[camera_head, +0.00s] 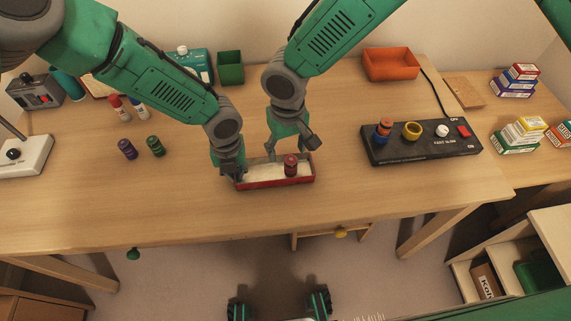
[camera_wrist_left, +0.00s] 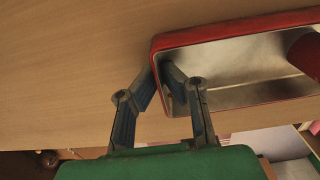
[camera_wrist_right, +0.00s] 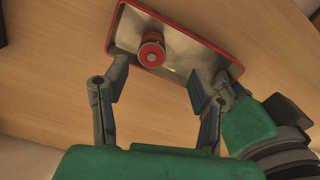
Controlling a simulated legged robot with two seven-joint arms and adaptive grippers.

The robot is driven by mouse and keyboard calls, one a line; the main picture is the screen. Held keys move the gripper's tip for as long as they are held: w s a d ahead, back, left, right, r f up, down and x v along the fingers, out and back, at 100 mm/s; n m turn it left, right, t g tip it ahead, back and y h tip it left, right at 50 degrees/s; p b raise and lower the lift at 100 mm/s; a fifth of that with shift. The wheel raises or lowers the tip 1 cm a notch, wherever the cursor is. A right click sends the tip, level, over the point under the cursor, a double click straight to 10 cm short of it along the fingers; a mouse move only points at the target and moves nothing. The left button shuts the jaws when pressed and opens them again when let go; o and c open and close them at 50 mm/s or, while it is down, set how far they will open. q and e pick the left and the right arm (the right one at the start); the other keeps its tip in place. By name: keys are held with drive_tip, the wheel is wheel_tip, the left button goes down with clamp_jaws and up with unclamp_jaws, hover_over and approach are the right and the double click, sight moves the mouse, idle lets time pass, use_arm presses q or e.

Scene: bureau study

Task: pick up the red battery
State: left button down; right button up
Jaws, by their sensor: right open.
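The red battery (camera_head: 291,166) stands upright in the right part of a red-rimmed tray (camera_head: 275,183). It also shows in the right wrist view (camera_wrist_right: 152,50) and partly at the right edge of the left wrist view (camera_wrist_left: 308,55). My left gripper (camera_head: 240,176) is at the tray's left end. In the left wrist view its fingers (camera_wrist_left: 161,80) close on the tray's end wall, one inside and one outside. My right gripper (camera_head: 291,147) is open and empty, just above and behind the battery, with its fingers spread apart in the right wrist view (camera_wrist_right: 160,82).
A purple battery (camera_head: 127,149) and a green battery (camera_head: 155,146) stand left of the tray. A black switch panel (camera_head: 425,147) holding an orange-topped piece (camera_head: 384,125) is to the right. An orange bin (camera_head: 391,65) stands behind. The desk's front strip is clear.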

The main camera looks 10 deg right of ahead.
drive_tip(key=shift+a+f, duration=0.4)
drive_tip(key=shift+f, duration=0.25)
drive_tip(key=f, duration=0.2)
drive_tip(key=a+f, duration=0.1)
drive_tip(key=f, duration=0.1)
drive_tip(key=shift+w+a+f, duration=0.1)
drive_tip(key=shift+w+f, duration=0.1)
drive_tip(key=shift+d+f, duration=0.2)
drive_tip(key=shift+f, duration=0.1)
drive_tip(key=shift+d, duration=0.5)
drive_tip(key=shift+a, duration=0.2)
clamp_jaws()
drive_tip(key=shift+a, duration=0.5)
wheel_tip(320, 180, up, 10)
